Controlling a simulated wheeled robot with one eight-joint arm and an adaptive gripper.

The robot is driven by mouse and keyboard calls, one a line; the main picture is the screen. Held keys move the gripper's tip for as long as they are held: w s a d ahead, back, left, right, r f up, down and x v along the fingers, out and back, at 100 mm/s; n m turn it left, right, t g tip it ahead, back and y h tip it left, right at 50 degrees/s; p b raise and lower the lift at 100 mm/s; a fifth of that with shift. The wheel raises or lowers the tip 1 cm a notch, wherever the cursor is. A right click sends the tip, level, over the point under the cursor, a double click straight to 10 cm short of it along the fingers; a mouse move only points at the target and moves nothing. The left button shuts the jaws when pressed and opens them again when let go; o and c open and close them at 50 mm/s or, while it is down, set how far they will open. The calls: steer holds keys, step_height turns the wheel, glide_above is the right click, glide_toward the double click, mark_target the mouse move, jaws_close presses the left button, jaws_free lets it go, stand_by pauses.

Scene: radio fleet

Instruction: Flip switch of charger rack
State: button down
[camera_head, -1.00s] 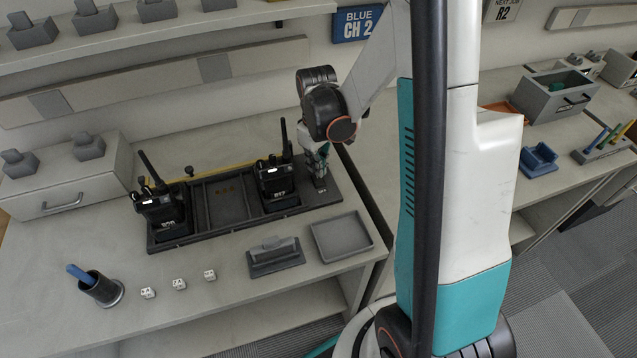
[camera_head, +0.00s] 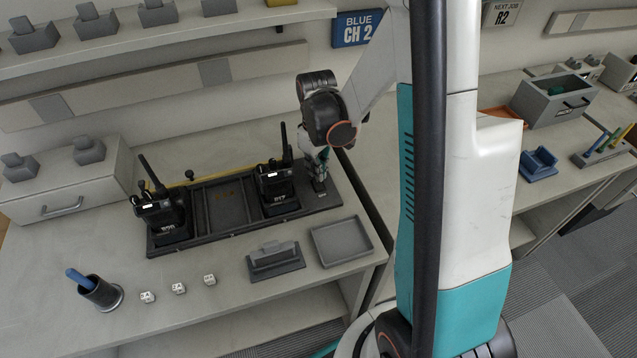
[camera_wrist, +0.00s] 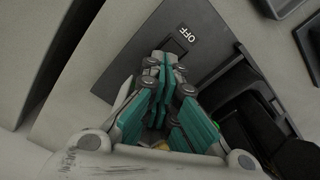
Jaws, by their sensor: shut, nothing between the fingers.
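The charger rack (camera_head: 222,235) is a dark tray on the bench, with a radio standing in its left bay (camera_head: 162,212) and another in its right bay (camera_head: 274,186). My gripper (camera_head: 319,186) is at the rack's right end, its fingers pointing down. In the wrist view my gripper (camera_wrist: 168,62) is shut and empty, its tips over the rack's end panel (camera_wrist: 215,50) close to a white "OFF" label (camera_wrist: 187,33). A small dark part, perhaps the switch, shows beside the tips; its position and any contact cannot be told.
A shallow grey tray (camera_head: 341,241) and a grey holder (camera_head: 276,259) stand in front of the rack. Small white dice (camera_head: 179,288) and a pen cup (camera_head: 100,292) are at the front left. A drawer box (camera_head: 66,185) stands left.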

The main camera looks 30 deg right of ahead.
mark_target(317, 181)
steer(key=shift+f+b, duration=0.95)
steer(key=shift+f, duration=0.15)
stand_by(0.9)
steer(key=shift+r, duration=0.15)
steer(key=shift+r+p, duration=2.45)
steer(key=shift+r, duration=1)
steer(key=shift+f, duration=0.1)
